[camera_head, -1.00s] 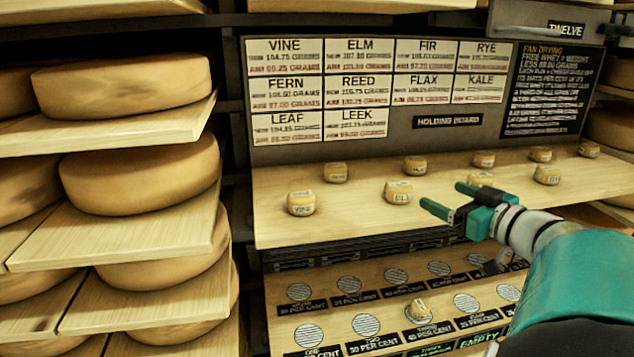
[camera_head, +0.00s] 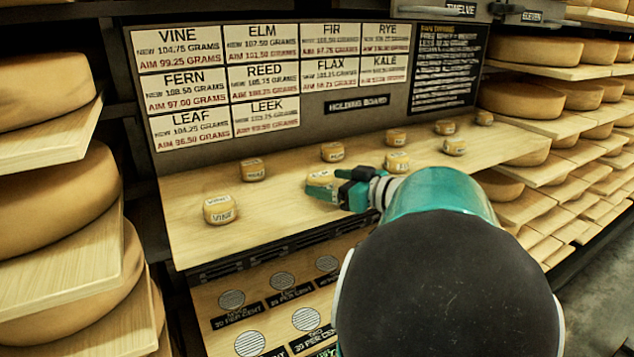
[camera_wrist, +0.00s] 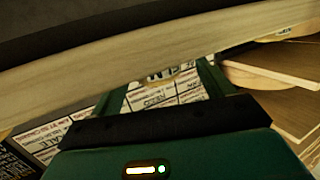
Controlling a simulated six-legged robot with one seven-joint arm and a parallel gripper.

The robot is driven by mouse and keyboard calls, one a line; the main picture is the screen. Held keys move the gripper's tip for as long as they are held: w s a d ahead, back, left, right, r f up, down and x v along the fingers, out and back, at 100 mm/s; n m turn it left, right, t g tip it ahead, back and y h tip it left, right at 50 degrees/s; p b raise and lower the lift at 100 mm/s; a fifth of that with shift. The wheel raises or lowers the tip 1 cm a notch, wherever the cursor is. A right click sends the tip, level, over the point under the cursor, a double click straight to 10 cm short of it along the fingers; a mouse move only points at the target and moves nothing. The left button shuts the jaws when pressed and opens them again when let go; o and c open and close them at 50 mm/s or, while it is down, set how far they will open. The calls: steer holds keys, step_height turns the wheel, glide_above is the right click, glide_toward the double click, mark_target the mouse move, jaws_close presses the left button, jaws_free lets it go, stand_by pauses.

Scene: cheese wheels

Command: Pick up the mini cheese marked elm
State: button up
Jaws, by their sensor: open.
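The mini cheese that seems marked elm (camera_head: 319,178) is a small pale yellow round on the wooden holding shelf (camera_head: 215,240). It stands right of the vine cheese (camera_head: 220,210), and its label is too blurred to read in the head view.
Several other mini cheeses stand on the shelf, one behind at left (camera_head: 253,169) and one to the right (camera_head: 397,162). The name board (camera_head: 265,80) rises behind. A lower shelf with round grilles (camera_head: 305,319) lies below. Racks of large wheels (camera_head: 45,205) stand both sides.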

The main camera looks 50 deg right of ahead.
mark_target(314, 179)
steer(key=shift+w+f, duration=0.2)
steer(key=shift+w, duration=0.7)
steer(key=shift+w+f, duration=0.15)
steer(key=shift+w, duration=0.75)
steer(key=shift+w+f, duration=0.2)
steer(key=shift+w, duration=0.7)
steer(key=shift+s+a, duration=0.1)
steer(key=shift+c, duration=1.1)
steer(key=c, duration=0.9)
